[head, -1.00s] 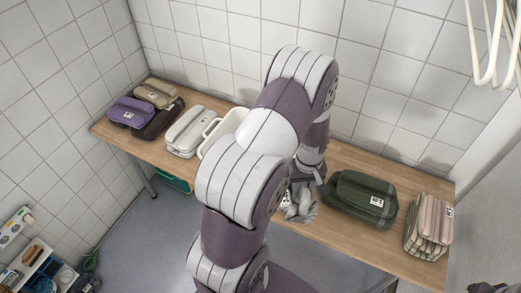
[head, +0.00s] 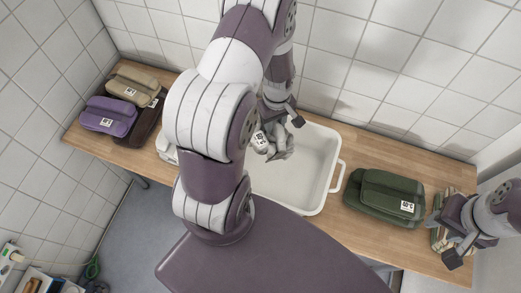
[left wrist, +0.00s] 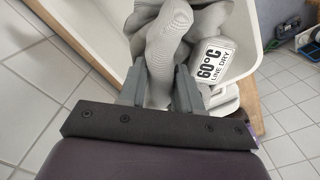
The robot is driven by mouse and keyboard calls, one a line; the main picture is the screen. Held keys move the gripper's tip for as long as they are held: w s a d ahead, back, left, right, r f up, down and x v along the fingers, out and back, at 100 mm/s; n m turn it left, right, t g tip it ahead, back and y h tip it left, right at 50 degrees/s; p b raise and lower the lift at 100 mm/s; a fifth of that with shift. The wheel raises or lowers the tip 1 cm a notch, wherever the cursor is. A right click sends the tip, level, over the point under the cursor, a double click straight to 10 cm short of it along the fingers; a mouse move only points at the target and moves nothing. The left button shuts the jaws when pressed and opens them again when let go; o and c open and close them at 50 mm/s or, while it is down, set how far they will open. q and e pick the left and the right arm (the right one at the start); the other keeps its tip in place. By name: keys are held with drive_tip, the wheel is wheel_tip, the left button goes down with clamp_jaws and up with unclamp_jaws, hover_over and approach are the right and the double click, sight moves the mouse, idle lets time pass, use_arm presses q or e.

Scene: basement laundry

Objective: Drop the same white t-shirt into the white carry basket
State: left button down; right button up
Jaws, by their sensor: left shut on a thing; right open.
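My left gripper (head: 278,118) is shut on the white t-shirt (head: 277,147), a crumpled grey-white cloth with a white tag. The t-shirt is over the white carry basket (head: 328,190), inside its rim outline in the head view. In the left wrist view the t-shirt (left wrist: 166,45) is pinched between the fingers (left wrist: 172,90), beside a tag reading "60°C LINE DRY". The basket's wall (left wrist: 85,22) shows behind it. I cannot tell whether the cloth touches the basket's floor. My arm hides the basket's left part. My right gripper (head: 455,248) is open and empty at the right.
A dark green folded bundle (head: 384,197) lies right of the basket, with a striped bundle (head: 437,222) beyond it by my right gripper. Purple (head: 108,116) and tan (head: 133,84) bundles lie at the table's left end. A tiled wall stands behind the wooden table (head: 365,152).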

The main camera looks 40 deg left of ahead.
sight(278, 138)
use_arm(q)
drive_tip(key=d+f+b, duration=0.1)
drive_tip(key=s+d+b, duration=0.1)
drive_tip(key=d+f+b, duration=0.1)
drive_tip(key=shift+s+d+f, duration=0.1)
drive_tip(key=shift+s+f, duration=0.2)
drive_tip(key=shift+f, duration=0.05)
drive_tip(key=a+f+b, duration=0.1)
drive_tip(key=w+f, duration=0.1)
drive_tip(key=shift+a+f+b, duration=0.3)
drive_tip(key=shift+a+b, duration=0.05)
drive_tip(key=shift+a, duration=0.1)
drive_tip(key=shift+s+d+r, duration=0.1)
drive_tip(key=shift+d+r, duration=0.1)
drive_tip(key=c, duration=0.8)
unclamp_jaws()
drive_tip(key=shift+s+d+r, duration=0.15)
drive_tip(key=shift+d, duration=0.1)
drive_tip(key=shift+o, duration=0.5)
drive_tip(key=shift+d, duration=0.15)
drive_tip(key=shift+a, duration=0.35)
wheel_tip(278, 138, up, 13)
drive_tip(key=shift+d+f+b, duration=0.15)
drive_tip(key=shift+f+b, duration=0.05)
drive_tip(key=shift+b, duration=0.9)
use_arm(e)
wheel_tip(278, 138, down, 7)
drive_tip(key=s+d, duration=0.1)
drive_tip(key=d, duration=0.1)
drive_tip(key=shift+d+f, duration=0.2)
